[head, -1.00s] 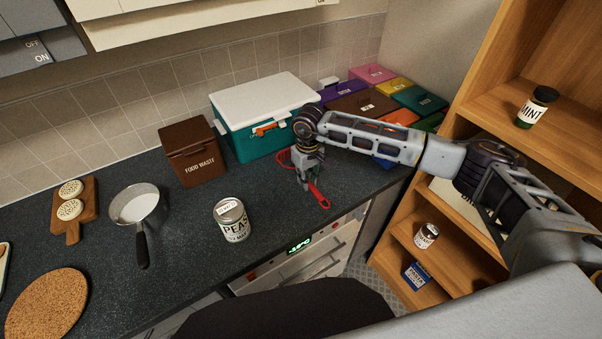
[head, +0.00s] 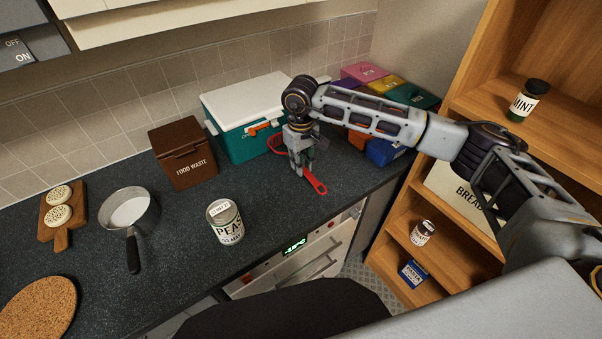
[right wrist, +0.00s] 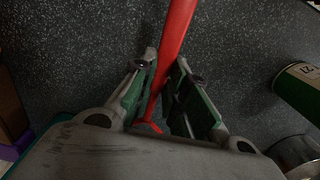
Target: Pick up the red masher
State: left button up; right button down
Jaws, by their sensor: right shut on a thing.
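The red masher shows its handle (head: 316,182) and part of its looped head (head: 276,144) in the head view. My right gripper (head: 299,170) points down and is shut on the masher's handle. The gripper hides the middle of the masher. In the right wrist view the red handle (right wrist: 177,35) runs between the two fingers of that gripper (right wrist: 165,65). The masher appears slightly above the dark worktop, but the gap is hard to judge. My left gripper is not in view.
A teal cooler box (head: 228,136) with a white lid stands behind the gripper. A brown food waste bin (head: 185,165), a peas can (head: 226,222) and a pan (head: 128,208) stand left. Coloured boxes (head: 385,151) and a wooden shelf (head: 420,268) are right. Worktop between can and masher is clear.

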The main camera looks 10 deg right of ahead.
jog(key=shift+r, duration=1.75)
